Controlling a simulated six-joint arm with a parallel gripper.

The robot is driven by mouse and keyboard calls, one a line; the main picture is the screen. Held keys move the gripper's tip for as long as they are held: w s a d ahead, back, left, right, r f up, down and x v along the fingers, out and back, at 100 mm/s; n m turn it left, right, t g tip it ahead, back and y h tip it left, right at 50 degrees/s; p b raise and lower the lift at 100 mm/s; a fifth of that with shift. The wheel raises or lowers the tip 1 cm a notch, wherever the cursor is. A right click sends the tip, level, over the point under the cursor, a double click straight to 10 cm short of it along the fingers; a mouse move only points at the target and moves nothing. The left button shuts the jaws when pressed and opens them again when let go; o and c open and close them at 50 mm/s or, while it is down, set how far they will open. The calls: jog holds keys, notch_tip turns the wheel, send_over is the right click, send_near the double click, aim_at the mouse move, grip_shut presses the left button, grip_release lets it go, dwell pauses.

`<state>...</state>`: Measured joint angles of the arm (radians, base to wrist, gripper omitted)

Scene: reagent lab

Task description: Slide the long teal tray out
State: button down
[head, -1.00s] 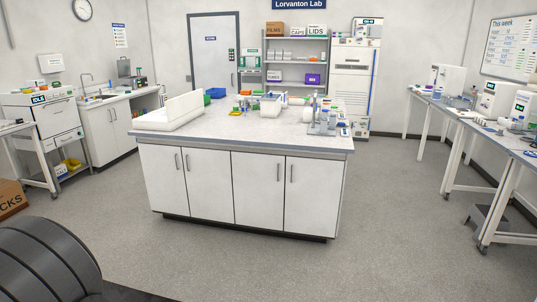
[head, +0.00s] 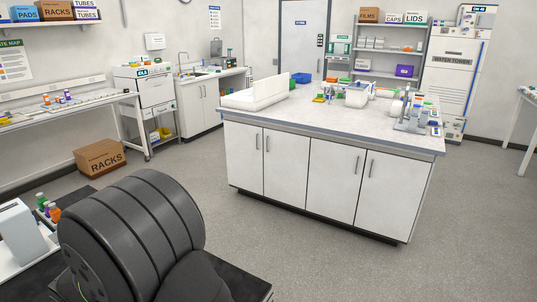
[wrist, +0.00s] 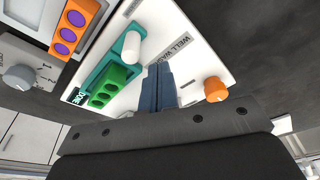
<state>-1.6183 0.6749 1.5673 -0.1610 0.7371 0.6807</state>
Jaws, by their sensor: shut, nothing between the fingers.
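In the wrist view, a long teal tray (wrist: 91,78) lies slanted on a white device whose label is partly readable as "WELL WA...". A green block with several round wells (wrist: 112,87) sits on the tray. A white rounded peg (wrist: 131,46) stands at the tray's upper end. My gripper (wrist: 159,70) is shut and empty, with its blue-grey fingers just right of the tray and over the white panel. I cannot tell how high the fingers are above the panel. I cannot make out the teal tray or my gripper in the head view.
An orange knob (wrist: 215,89) is right of my fingers. An orange block with purple circles (wrist: 73,28) and a grey knob (wrist: 18,76) are on the left. In the head view, a white island bench (head: 330,120) carries several items; a cardboard box (head: 100,158) sits on the floor.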

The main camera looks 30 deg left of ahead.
jog(key=shift+w+a+v, duration=0.1)
jog(key=shift+a+v, duration=0.05)
jog(key=shift+v, duration=0.75)
jog(key=shift+w+a+v, duration=0.1)
jog(key=shift+a+v, duration=0.05)
jog(key=shift+v, duration=0.7)
jog(key=shift+w+a+v, duration=0.1)
jog(key=shift+a+v, duration=0.05)
jog(key=shift+v, duration=0.75)
jog(key=x, duration=0.4)
jog(key=d+x, duration=0.1)
jog(key=x, duration=0.1)
jog(key=shift+s+f, duration=0.35)
jog(key=shift+f, duration=0.2)
jog(key=shift+d+r, duration=0.1)
jog(key=shift+d, duration=0.15)
